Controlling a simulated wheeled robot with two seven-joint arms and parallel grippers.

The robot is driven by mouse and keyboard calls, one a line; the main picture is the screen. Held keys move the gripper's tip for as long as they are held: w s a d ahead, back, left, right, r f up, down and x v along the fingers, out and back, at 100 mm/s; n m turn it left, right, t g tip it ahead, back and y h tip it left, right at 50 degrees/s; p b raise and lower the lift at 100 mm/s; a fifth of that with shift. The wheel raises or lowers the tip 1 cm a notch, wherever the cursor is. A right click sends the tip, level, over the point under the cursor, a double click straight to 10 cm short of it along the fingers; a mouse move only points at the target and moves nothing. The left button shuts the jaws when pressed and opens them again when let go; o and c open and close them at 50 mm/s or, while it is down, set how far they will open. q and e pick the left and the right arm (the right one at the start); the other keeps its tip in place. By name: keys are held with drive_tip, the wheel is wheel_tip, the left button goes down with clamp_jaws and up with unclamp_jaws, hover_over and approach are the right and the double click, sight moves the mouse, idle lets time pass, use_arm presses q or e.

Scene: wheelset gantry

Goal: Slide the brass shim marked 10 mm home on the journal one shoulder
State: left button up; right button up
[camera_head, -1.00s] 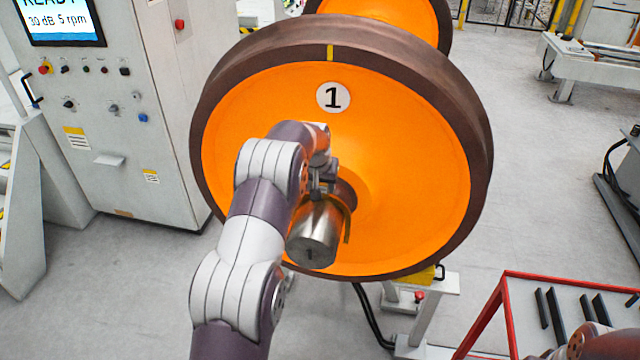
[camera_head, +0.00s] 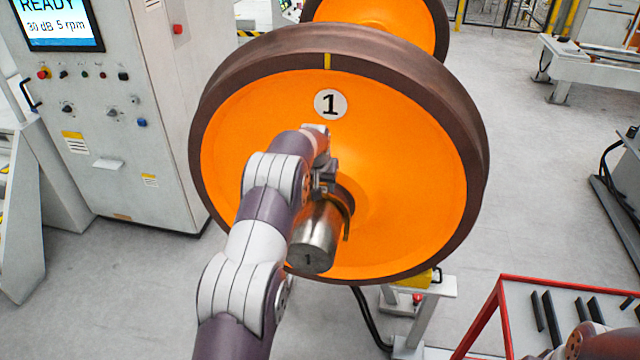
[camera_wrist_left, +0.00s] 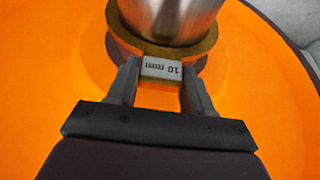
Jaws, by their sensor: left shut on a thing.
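The brass shim (camera_head: 347,222) is a thin ring-like plate around the steel journal (camera_head: 316,238) in the head view, beside the orange wheel face marked 1 (camera_head: 400,170). In the left wrist view its brass edge (camera_wrist_left: 207,43) curves round the journal (camera_wrist_left: 170,18), and its tab (camera_wrist_left: 162,68) reads 10 mm, upside down. My left gripper (camera_wrist_left: 160,77) is shut on that tab. It also shows in the head view (camera_head: 326,180), partly hidden by my arm. Whether the shim touches the shoulder, I cannot tell. My right gripper is out of view.
A control cabinet (camera_head: 120,150) with a lit screen stands at the left. A red-edged table (camera_head: 530,290) with dark bars is at the lower right. A second orange wheel (camera_head: 400,22) is behind. Open floor lies to the right.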

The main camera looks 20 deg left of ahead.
use_arm(q)
drive_tip(key=shift+w, duration=0.2)
drive_tip(key=o, duration=1.2)
drive_tip(key=shift+s, duration=0.1)
drive_tip(key=shift+s+r+b, duration=0.1)
drive_tip(key=shift+r+b, duration=0.2)
drive_tip(key=shift+r, duration=0.1)
drive_tip(key=b+v, duration=0.3)
drive_tip(key=v, duration=0.8)
drive_tip(key=shift+r, duration=0.4)
drive_tip(key=shift+s, duration=0.15)
